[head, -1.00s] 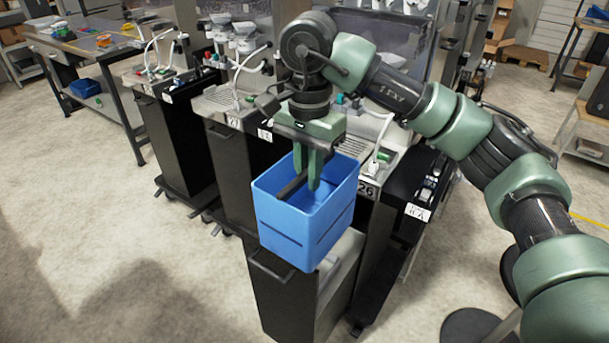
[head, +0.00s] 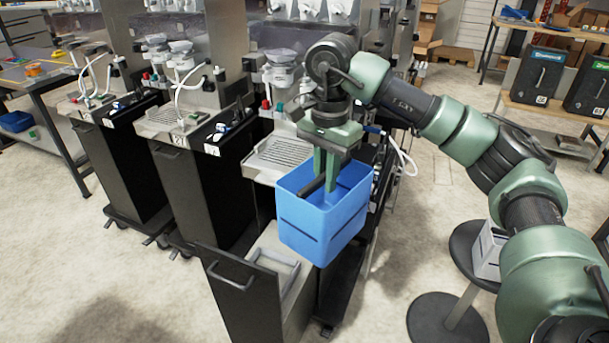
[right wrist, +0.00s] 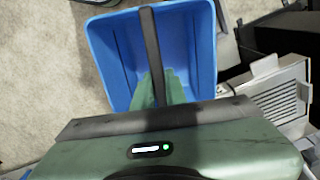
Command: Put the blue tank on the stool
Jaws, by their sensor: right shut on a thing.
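The blue tank (head: 322,222) is an open-topped box with a dark bar handle across its top. My right gripper (head: 331,185) points down into it and is shut on the handle. The tank hangs upright in front of the dispenser row, above an open black drawer. In the right wrist view the tank (right wrist: 203,60) and its dark handle (right wrist: 151,50) lie beyond the green gripper body. The stool (head: 474,250) is a dark round seat on a post at the lower right, partly hidden by my right arm. My left gripper is not in view.
A light grey bin (head: 488,250) stands on the stool. The pulled-out black drawer (head: 240,295) is below the tank. Black dispenser cabinets (head: 190,190) line the left. A shelf with black containers (head: 538,76) is at the back right. Floor between dispensers and stool is clear.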

